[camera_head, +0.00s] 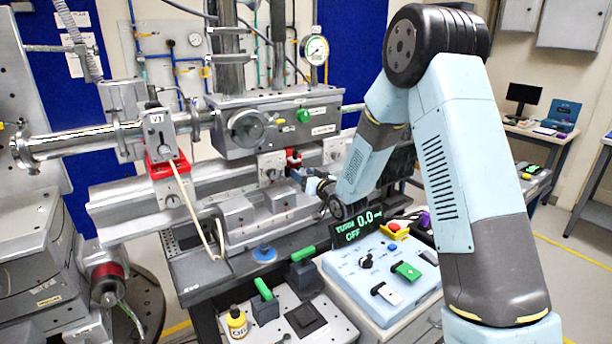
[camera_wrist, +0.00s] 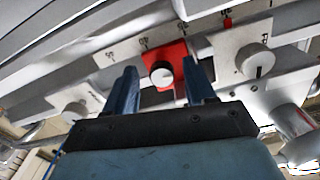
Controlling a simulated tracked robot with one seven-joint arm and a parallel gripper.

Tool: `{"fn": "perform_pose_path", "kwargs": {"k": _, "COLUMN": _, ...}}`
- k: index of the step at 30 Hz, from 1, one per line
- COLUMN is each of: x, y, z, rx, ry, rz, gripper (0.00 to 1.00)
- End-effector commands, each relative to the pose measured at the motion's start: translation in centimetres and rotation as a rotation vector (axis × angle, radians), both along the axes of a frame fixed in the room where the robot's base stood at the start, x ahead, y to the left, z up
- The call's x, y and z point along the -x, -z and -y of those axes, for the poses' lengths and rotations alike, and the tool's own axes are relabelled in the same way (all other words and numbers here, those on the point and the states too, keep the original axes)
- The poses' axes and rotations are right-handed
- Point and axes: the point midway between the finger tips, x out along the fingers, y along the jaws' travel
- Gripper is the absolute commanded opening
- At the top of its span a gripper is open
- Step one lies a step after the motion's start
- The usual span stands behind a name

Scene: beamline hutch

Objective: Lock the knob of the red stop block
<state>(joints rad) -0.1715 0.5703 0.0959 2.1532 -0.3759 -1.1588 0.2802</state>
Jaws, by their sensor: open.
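The red stop block (camera_wrist: 177,53) sits on the pale rail in the wrist view, with a round white-faced knob (camera_wrist: 162,74) on its front. The knob's pointer cannot be made out. My gripper (camera_wrist: 160,68) is open, with one blue finger on each side of the knob; I cannot tell whether either finger touches it. In the head view the red block (camera_head: 293,155) is small and partly hidden, on the rail below the grey box. My gripper (camera_head: 300,176) is just in front of and below it, partly hidden by my arm.
Grey carriers with knobs flank the block, one at right (camera_wrist: 255,59) and one at left (camera_wrist: 74,108). A red clamp (camera_head: 167,165) marked V1 stands further left. Below are a blue control box (camera_head: 385,285), a display (camera_head: 357,227) and green-handled parts (camera_head: 303,254).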

Motion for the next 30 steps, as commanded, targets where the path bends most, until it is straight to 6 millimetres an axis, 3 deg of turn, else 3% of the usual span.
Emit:
{"fn": "perform_pose_path", "kwargs": {"k": 10, "x": -0.34, "y": -0.03, "z": -0.18, "rx": 0.0, "ry": 0.001, "rz": 0.0, "gripper": 0.55}}
{"fn": "perform_pose_path", "kwargs": {"k": 27, "x": -0.32, "y": -0.03, "z": -0.14, "rx": 0.0, "ry": 0.001, "rz": 0.0, "gripper": 0.01}}
{"fn": "perform_pose_path", "kwargs": {"k": 30, "x": -0.36, "y": -0.01, "z": 0.37, "rx": -0.001, "ry": 0.004, "rz": 0.0, "gripper": 0.0}}
